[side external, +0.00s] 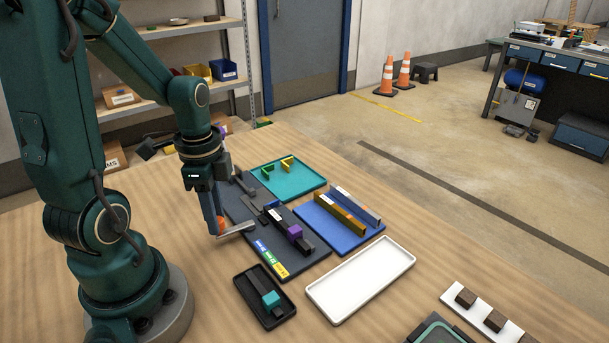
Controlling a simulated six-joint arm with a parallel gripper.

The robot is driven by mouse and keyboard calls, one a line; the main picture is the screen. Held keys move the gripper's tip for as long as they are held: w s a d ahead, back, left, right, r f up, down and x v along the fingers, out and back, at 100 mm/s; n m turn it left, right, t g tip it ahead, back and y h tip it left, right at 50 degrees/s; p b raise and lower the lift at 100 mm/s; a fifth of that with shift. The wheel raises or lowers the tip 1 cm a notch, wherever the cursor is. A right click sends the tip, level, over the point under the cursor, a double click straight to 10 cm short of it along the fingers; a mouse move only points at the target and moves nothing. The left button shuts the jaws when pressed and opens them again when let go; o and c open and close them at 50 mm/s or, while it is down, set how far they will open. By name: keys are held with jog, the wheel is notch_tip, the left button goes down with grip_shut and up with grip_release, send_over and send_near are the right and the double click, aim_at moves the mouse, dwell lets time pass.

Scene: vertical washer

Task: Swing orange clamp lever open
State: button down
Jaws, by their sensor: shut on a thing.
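My gripper (216,230) points down at the left edge of the dark fixture plate (300,262). It is shut on the orange clamp lever (221,223), of which only a small orange part shows beside the fingers. A flat grey bar (238,229) extends right from the orange part, over the plate's edge. The fingers hide much of the lever, and I cannot tell its exact angle. On the plate, a black rail (290,232) carries a purple block (295,232). Blue, green and yellow labels (270,258) lie near its front.
A black tray (248,290) with a teal block and an empty white tray (362,285) are nearer.

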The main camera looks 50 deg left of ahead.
jog(key=a+m, duration=0.1)
jog(key=m, duration=0.1)
jog(key=a+m, duration=0.1)
jog(key=m, duration=0.1)
jog(key=shift+w+a+m, duration=0.1)
jog(key=shift+w+m, duration=0.2)
jog(key=shift+w, duration=0.1)
jog(key=shift+w+a+m, duration=0.3)
jog(key=shift+a+m, duration=0.05)
jog(key=shift+m, duration=0.5)
jog(key=shift+w+a+m, duration=0.25)
jog(key=shift+a+m, duration=0.1)
jog(key=shift+m, duration=0.5)
jog(key=c, duration=0.6)
grip_release()
notch_tip(320, 180, up, 5)
jog(key=shift+r, duration=0.1)
jog(key=shift+w, duration=0.1)
